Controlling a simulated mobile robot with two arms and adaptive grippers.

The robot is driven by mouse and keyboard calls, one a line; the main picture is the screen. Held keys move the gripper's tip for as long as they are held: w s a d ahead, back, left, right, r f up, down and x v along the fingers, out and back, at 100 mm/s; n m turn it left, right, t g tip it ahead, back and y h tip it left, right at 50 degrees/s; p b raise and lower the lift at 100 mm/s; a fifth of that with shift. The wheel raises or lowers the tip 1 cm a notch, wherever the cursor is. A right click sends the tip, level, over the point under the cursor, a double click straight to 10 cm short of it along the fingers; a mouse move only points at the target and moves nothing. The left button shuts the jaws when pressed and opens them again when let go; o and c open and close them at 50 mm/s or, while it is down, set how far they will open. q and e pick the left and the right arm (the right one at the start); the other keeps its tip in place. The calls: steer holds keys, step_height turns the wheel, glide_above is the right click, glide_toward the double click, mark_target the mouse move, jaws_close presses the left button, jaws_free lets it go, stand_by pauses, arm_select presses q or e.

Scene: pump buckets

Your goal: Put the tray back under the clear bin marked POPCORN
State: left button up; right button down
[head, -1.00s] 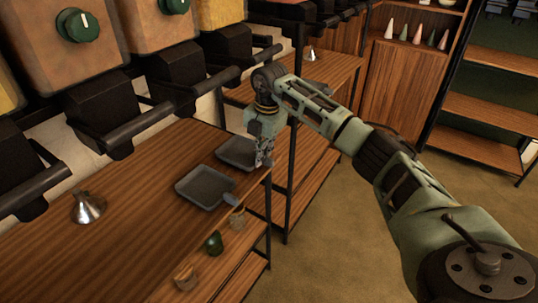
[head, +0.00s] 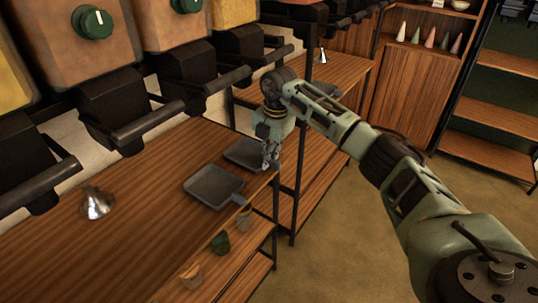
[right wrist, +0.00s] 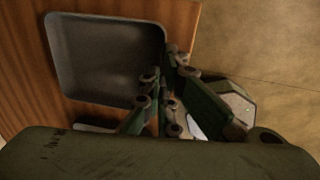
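Two shallow dark grey trays lie on the wooden counter (head: 150,215) below the dispensers. The nearer tray (head: 213,186) has its grey handle pointing to the counter's front edge. The farther tray (head: 243,152) is partly hidden behind my right gripper (head: 270,155), which points down at its front side. In the right wrist view a tray (right wrist: 105,55) looks empty, and my right fingers (right wrist: 165,75) are at its right edge. I cannot tell whether they grip it. No POPCORN label is readable. My left gripper is out of view.
A row of dispensers (head: 92,65) with black spouts and bars overhangs the counter. A metal funnel (head: 97,203) stands at the near left. Small jars (head: 219,242) sit below the counter's front edge. Open floor (head: 330,240) lies right of the counter.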

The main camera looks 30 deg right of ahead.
steer(key=c, duration=1.9)
jaws_free()
steer(key=shift+o, duration=0.2)
